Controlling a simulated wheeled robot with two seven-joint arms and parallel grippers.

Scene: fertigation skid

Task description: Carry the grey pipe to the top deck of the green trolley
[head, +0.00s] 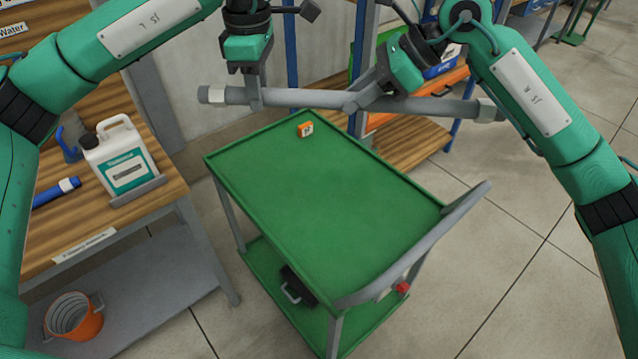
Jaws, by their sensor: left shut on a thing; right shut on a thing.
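The grey pipe (310,98) is long, with pale ends, and spans the upper middle of the head view. My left gripper (254,98) is shut on it near its left end. My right gripper (358,101) is shut on it right of its middle. The pipe is held up about level and overlaps the far edge of the green trolley (320,200) in the picture. The exact height of the pipe above the deck is hard to tell.
The trolley's grey handle (420,245) rises at its near right side. A wooden bench (165,185) with a white jug (122,158) stands left. A shelf (420,140) stands behind. A dark case (298,287) is on the lower deck. Floor is clear at right.

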